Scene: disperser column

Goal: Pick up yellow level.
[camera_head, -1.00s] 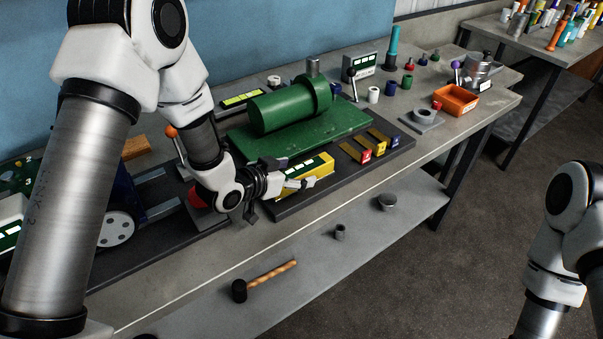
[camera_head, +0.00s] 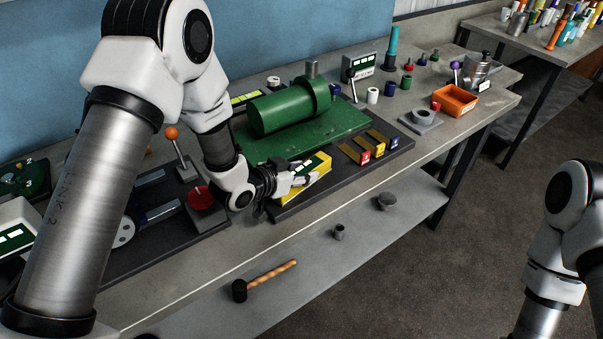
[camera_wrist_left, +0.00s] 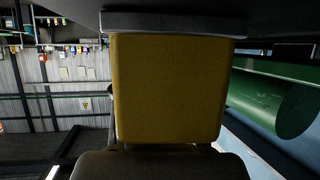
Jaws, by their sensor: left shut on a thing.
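The yellow level (camera_head: 318,166) is a small bar with a green and white top face, at the front edge of the dark base plate, in front of the green machine. My left gripper (camera_head: 300,178) is shut on the level, its fingers across the body. In the left wrist view the level's yellow face (camera_wrist_left: 168,88) fills the middle, between the upper and lower finger pads. The head view does not clearly show whether its underside touches the plate. My right arm comes in at the right edge of the head view; its gripper is out of frame.
The green cylindrical machine (camera_head: 285,108) stands just behind the level. Red, yellow and blue tagged blocks (camera_head: 379,150) lie to its right on the plate. A lever with an orange knob (camera_head: 171,133) and a red disc (camera_head: 201,197) are to the left. A mallet (camera_head: 265,281) lies on the lower shelf.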

